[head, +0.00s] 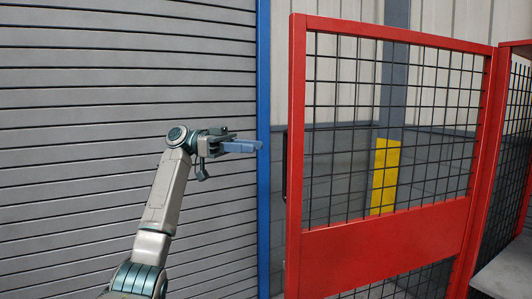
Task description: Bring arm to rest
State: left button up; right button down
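My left arm rises from the bottom left of the head view, bent at the wrist. Its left gripper (243,146) points right, with its bluish-grey fingers in front of the shutter wall and the blue post. The fingers appear close together, seen from the side, and I cannot tell whether there is a gap between them. I see nothing held in them. My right gripper is not in view.
A grey slatted shutter (120,60) fills the left. A blue post (263,60) edges it. A red-framed mesh gate (390,250) stands at the right, close to the fingertips in the picture. Behind the mesh is a grey column with a yellow patch (384,176).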

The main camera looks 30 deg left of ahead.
pick_arm(q)
jog(key=shift+a, duration=0.55)
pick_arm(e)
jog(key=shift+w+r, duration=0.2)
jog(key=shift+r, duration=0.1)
